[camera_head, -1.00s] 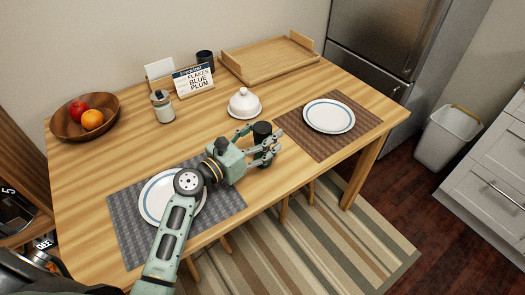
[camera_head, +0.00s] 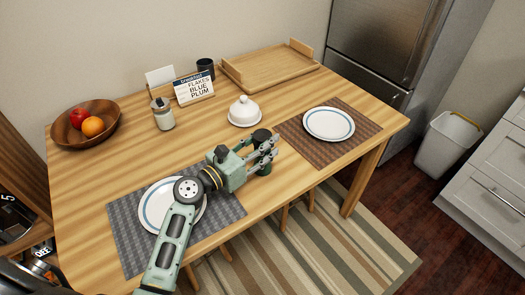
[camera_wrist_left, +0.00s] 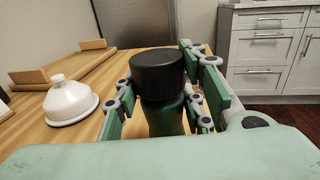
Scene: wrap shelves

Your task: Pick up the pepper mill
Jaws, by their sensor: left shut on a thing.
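The pepper mill (camera_head: 262,134) has a wide black cap and a dark green body. It stands near the front edge of the wooden table, between the two place settings. My left gripper (camera_head: 266,150) reaches it from the left and is shut on its body. In the left wrist view the mill (camera_wrist_left: 158,75) is upright between the two green fingers, with its cap above them. My right gripper is not in view.
A white butter dish (camera_head: 244,112) stands just behind the mill. A plate (camera_head: 328,124) on a brown mat lies to the right. Another plate (camera_head: 158,207) on a grey mat lies under my arm. A wooden tray (camera_head: 268,66), jar (camera_head: 163,116) and fruit bowl (camera_head: 62,134) stand farther back.

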